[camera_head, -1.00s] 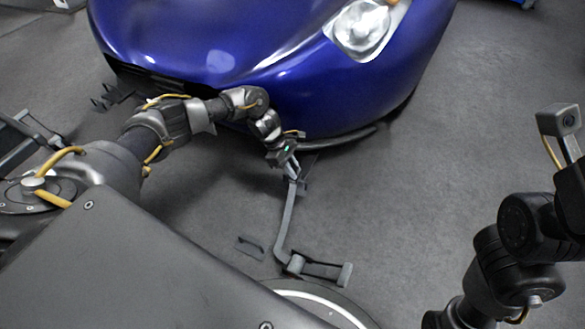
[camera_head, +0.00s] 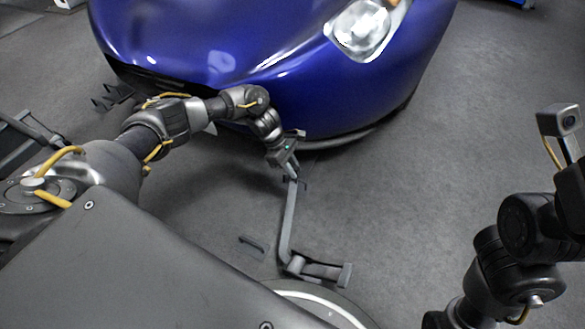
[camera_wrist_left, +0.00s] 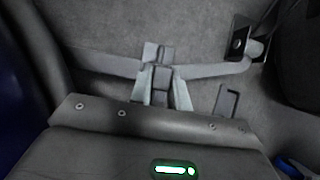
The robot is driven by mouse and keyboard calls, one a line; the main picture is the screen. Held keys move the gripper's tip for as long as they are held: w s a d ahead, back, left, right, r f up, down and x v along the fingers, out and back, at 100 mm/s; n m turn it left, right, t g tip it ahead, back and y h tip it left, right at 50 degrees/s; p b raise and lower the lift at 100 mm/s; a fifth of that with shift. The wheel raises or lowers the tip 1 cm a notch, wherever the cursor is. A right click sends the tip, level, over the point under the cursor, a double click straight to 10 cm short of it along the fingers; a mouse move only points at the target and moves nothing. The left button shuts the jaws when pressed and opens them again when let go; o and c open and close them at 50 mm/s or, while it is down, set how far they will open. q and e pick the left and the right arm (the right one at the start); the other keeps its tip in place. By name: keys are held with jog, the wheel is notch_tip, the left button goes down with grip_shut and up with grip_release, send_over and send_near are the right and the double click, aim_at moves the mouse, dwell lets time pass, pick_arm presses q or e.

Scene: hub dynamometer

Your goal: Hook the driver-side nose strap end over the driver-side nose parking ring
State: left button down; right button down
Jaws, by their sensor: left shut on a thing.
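My left gripper (camera_head: 291,174) is shut on the driver-side nose strap end (camera_head: 295,181), above the floor just in front of the blue car's nose. In the left wrist view the fingers (camera_wrist_left: 159,88) clasp the dark end piece (camera_wrist_left: 158,58). The grey strap (camera_head: 288,220) runs from the gripper down to a floor fitting (camera_head: 318,270). A small dark bracket (camera_head: 251,244), perhaps the driver-side nose parking ring, lies on the floor left of the strap, apart from the gripper. It also shows in the left wrist view (camera_wrist_left: 227,101). My right gripper's fingers are out of frame.
The blue car's nose (camera_head: 220,65) stands close behind my left wrist, with its low lip (camera_head: 345,140) near the gripper. Dark fittings (camera_head: 112,98) lie at the car's far left corner. The grey floor on the right is clear.

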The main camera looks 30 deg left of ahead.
pick_arm(q)
jog(key=shift+r, duration=0.4)
jog(key=shift+r+p, duration=1.15)
jog(key=shift+r, duration=0.75)
